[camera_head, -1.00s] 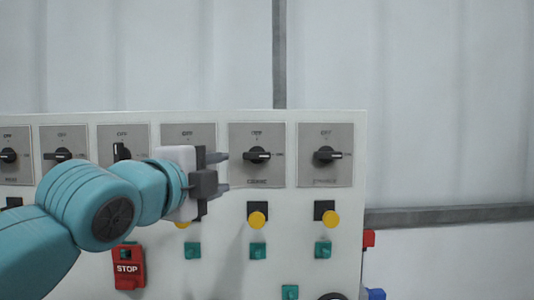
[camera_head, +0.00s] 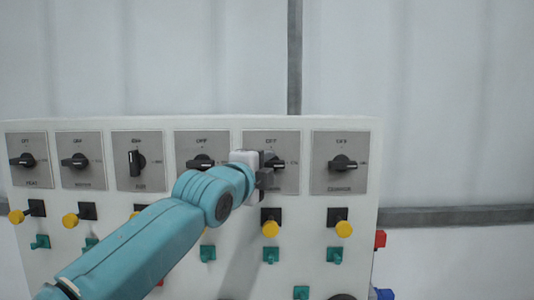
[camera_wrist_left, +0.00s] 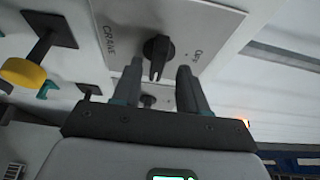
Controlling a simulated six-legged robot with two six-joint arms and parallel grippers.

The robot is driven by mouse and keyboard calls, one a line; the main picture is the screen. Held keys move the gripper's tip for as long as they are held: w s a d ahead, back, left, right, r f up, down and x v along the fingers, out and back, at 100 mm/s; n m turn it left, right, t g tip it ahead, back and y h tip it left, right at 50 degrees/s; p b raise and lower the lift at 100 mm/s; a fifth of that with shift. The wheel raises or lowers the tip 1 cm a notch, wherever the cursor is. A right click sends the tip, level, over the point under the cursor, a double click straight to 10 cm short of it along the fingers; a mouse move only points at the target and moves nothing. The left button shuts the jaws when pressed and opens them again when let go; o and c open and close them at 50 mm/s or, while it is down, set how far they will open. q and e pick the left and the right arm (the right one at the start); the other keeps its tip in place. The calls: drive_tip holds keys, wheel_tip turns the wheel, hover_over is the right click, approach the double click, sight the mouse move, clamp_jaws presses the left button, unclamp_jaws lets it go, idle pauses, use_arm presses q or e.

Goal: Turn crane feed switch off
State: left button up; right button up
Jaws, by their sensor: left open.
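The crane feed switch is a black rotary knob on a grey plate (camera_head: 292,178), fifth from the left on the panel. In the left wrist view the plate (camera_wrist_left: 215,18) reads CRANE and OFF. Its knob (camera_wrist_left: 157,47) lies crosswise to the OFF mark, its narrow end towards my gripper. My left gripper (camera_head: 268,170) is in front of this plate and hides part of it. In the wrist view the open fingers (camera_wrist_left: 161,68) stand on either side of the knob's narrow end; I cannot tell whether they touch it. My right gripper is not in view.
A similar switch (camera_head: 342,163) is to the right and several are to the left. Yellow knobs (camera_head: 270,229) and green switches (camera_head: 271,256) stick out below. A red part (camera_head: 380,239) shows at the panel's right edge.

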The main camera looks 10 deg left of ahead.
use_arm(q)
drive_tip(key=shift+w, duration=0.35)
drive_tip(key=shift+w+f, duration=0.25)
drive_tip(key=shift+w, duration=0.15)
clamp_jaws()
